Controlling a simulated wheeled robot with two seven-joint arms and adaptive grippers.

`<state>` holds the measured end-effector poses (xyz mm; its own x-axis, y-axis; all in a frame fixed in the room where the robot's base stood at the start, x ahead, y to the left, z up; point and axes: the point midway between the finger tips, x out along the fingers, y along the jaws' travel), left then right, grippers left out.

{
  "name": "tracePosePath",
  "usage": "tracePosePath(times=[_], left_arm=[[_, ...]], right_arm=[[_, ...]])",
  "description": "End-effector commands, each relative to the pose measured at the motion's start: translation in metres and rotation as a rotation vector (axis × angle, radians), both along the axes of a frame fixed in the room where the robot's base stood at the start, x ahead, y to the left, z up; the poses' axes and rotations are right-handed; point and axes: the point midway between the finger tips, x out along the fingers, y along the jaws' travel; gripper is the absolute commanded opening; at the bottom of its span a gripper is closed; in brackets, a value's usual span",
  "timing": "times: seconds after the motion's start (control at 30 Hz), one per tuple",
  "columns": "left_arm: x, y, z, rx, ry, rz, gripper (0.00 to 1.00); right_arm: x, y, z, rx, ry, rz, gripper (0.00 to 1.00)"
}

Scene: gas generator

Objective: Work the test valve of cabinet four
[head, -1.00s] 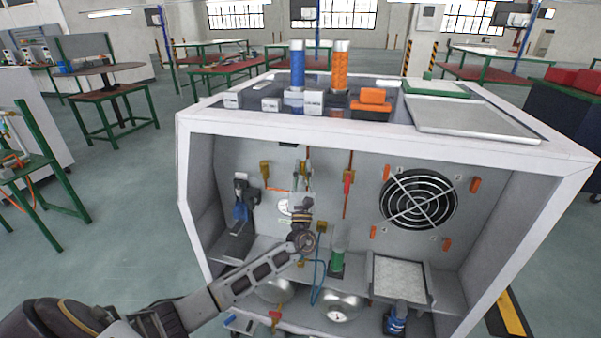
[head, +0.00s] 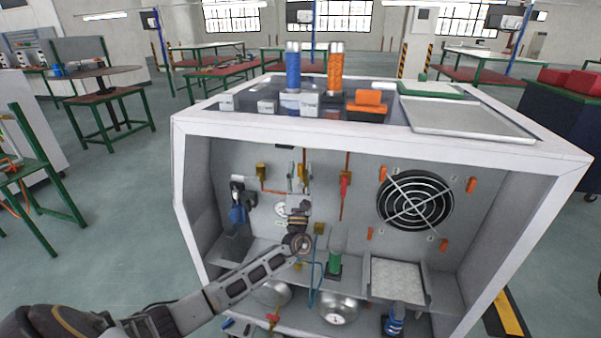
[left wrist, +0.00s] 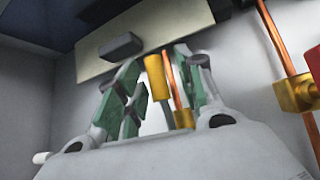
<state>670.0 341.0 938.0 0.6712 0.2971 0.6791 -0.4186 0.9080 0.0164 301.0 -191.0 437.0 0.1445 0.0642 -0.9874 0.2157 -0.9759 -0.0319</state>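The open-fronted grey cabinet (head: 190,200) fills the middle of the head view; no number four is readable on it. My left gripper (head: 299,172) reaches inside and points up near its back wall. Its fingers stand apart on either side of a yellow cylindrical fitting (head: 302,174) on a copper pipe. The left wrist view shows the same fitting (left wrist: 157,78) between the green-padded fingers, with a gap visible; contact cannot be told. I cannot tell for sure which part is the test valve. My right gripper is not in view.
A red-topped fitting (head: 346,179) hangs right of the gripper, a brass block (head: 262,172) left. A round fan grille (head: 415,200), green cylinder (head: 334,262), blue hose (head: 313,285) and steel bowl (head: 338,308) crowd the inside. Blue (head: 293,70) and orange (head: 335,70) cylinders stand on top.

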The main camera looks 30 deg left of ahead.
Motion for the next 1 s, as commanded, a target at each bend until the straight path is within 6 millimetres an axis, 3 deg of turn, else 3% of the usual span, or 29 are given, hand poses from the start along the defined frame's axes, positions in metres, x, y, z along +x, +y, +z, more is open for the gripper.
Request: tracePosePath(times=[0.47, 1.0], left_arm=[[-0.012, -0.006, -0.013, 0.0, 0.001, -0.001, 0.37], [-0.063, -0.028, -0.064, 0.0, 0.002, -0.001, 0.37]], right_arm=[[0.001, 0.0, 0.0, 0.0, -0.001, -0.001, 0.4], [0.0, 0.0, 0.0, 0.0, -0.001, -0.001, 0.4]])
